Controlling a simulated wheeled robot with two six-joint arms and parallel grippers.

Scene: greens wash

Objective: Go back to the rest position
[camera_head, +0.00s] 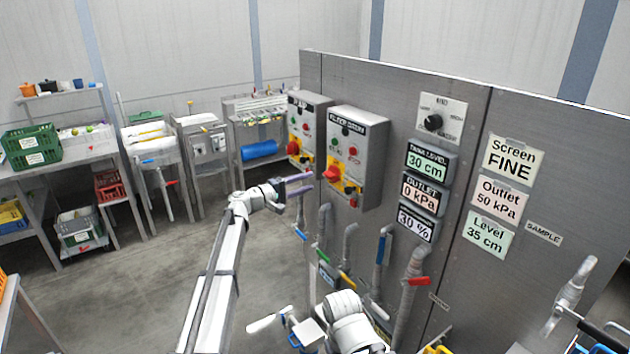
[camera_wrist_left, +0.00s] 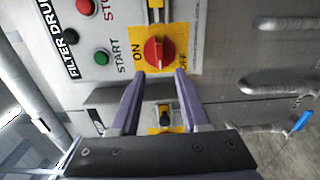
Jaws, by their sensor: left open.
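My left gripper (camera_head: 300,183) is open at the end of my left arm, in front of the FILTER DRUM control box (camera_head: 372,150). In the left wrist view its two purple fingers (camera_wrist_left: 160,74) point at a red rotary knob (camera_wrist_left: 158,50) on a yellow plate marked ON and OFF. The knob lies just beyond the fingertips; I cannot tell if they touch it. Nothing is held between the fingers. The red knob also shows in the head view (camera_head: 331,173). My right gripper cannot be made out.
A second control box (camera_head: 306,130) hangs left of the first. Pipes and lever valves (camera_head: 384,248) stand out from the grey panel (camera_head: 450,85) below. Tables with crates, including a green crate (camera_head: 33,145), stand at the left. The floor (camera_head: 130,290) left of my arm is open.

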